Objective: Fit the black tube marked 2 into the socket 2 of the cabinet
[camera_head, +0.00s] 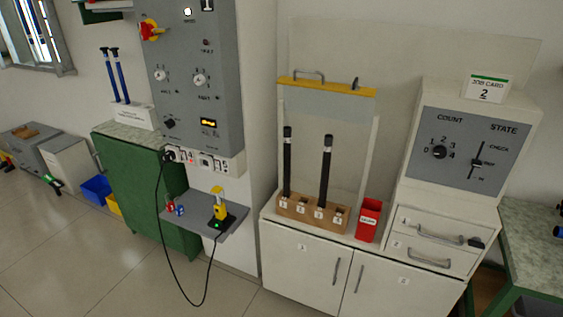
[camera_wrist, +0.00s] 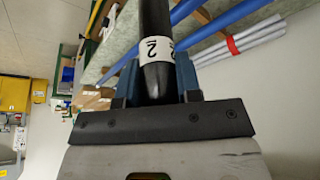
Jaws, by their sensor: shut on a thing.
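The black tube marked 2 (camera_wrist: 154,78) is in the wrist view, with a white band bearing the number 2. My gripper (camera_wrist: 157,80) is shut on it, a blue-grey finger on each side; the tube's upper part runs out of the frame. In the head view the white cabinet (camera_head: 302,258) carries a wooden block with numbered sockets (camera_head: 309,213). Black tubes stand upright at socket 1 (camera_head: 287,165) and socket 3 (camera_head: 324,175). Socket 2 (camera_head: 302,208), between them, shows no tube. My gripper is not visible in the head view.
A yellow-topped frame (camera_head: 325,88) rises behind the block. A red bin (camera_head: 368,220) stands right of it. A control console with a job card reading 2 (camera_head: 485,89) is further right. In the wrist view, blue rods (camera_wrist: 225,30) and white rolls (camera_wrist: 250,40) lie on a shelf.

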